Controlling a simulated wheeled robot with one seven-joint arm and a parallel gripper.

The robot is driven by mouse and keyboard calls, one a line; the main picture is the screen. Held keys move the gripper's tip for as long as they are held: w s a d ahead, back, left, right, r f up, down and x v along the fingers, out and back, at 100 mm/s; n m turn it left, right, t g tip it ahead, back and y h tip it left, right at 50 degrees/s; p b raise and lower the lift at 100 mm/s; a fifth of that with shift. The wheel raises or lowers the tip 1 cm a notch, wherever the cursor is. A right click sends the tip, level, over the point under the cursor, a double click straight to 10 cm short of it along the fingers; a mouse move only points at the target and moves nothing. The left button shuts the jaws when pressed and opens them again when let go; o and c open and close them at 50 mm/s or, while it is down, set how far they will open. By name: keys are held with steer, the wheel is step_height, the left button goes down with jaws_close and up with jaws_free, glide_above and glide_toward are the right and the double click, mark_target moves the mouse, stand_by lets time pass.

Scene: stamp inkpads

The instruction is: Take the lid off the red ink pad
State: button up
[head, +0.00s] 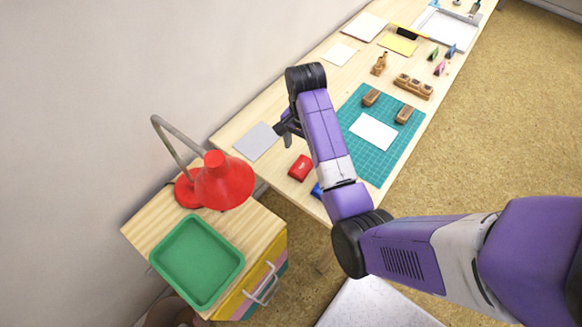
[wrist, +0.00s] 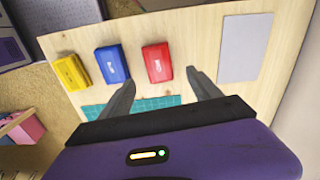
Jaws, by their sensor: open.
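The red ink pad (head: 300,168) sits closed on the table, left of my forearm in the head view. In the wrist view the red ink pad (wrist: 157,63) shows its lid on top with a small white mark. My gripper (wrist: 165,88) is open and empty above the table, its two fingers spread with the red pad beyond and between them. In the head view my gripper (head: 284,128) is partly hidden by my own wrist. A blue ink pad (wrist: 112,65) and a yellow ink pad (wrist: 72,72) stand in a row left of the red one.
A grey sheet (wrist: 245,47) lies right of the red pad. A green cutting mat (head: 408,150) bears a white card (head: 373,131) and wooden stamps. A red lamp (head: 222,182) and a green tray (head: 198,262) stand on a cabinet nearby.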

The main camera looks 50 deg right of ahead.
mark_target(302, 166)
steer(key=shift+s+f+p, duration=0.15)
steer(key=shift+f+p, duration=0.5)
steer(key=shift+f, duration=3.3)
steer(key=c, duration=1.4)
steer(key=shift+r, duration=0.25)
